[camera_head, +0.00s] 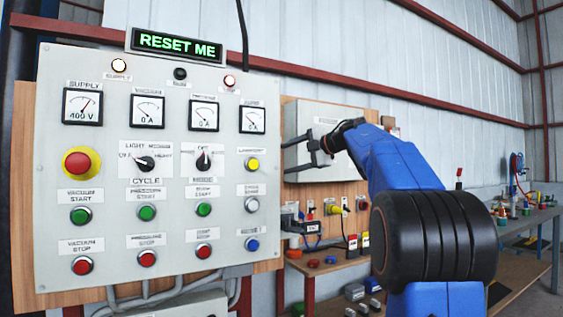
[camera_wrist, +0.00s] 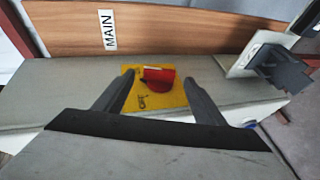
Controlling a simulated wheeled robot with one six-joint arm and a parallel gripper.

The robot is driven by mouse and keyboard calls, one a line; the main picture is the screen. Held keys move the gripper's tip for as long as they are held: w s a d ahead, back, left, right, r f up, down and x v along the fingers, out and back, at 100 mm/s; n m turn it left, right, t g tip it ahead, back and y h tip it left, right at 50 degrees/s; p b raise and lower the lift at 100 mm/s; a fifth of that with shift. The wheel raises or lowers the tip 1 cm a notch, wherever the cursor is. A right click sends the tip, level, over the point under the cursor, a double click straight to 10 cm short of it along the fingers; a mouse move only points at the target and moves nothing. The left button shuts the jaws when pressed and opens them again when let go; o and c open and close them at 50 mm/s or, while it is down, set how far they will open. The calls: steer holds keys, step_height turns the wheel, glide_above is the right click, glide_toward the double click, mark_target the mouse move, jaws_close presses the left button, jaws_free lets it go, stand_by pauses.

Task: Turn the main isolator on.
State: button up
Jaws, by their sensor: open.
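The main isolator is a red rotary handle (camera_wrist: 158,77) on a yellow plate (camera_wrist: 170,101) in the wrist view, on the face of a grey box. A white label reading MAIN (camera_wrist: 107,30) is on the wood panel nearby. The plate carries small lettering, perhaps OFF. My gripper (camera_wrist: 160,82) is open, with one finger on each side of the handle in the picture; I cannot tell whether they touch it. In the head view my gripper (camera_head: 284,157) is at the left side of the grey wall box (camera_head: 318,120); the isolator cannot be made out there.
A control panel (camera_head: 115,187) with gauges, knobs and buttons fills the left, under a lit RESET ME sign (camera_head: 177,44). A white plate with a dark grey fitting (camera_wrist: 280,67) lies right of the isolator in the wrist view. A cluttered bench (camera_head: 524,220) stands at right.

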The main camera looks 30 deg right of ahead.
steer(key=shift+x, duration=2)
steer(key=c, duration=1.1)
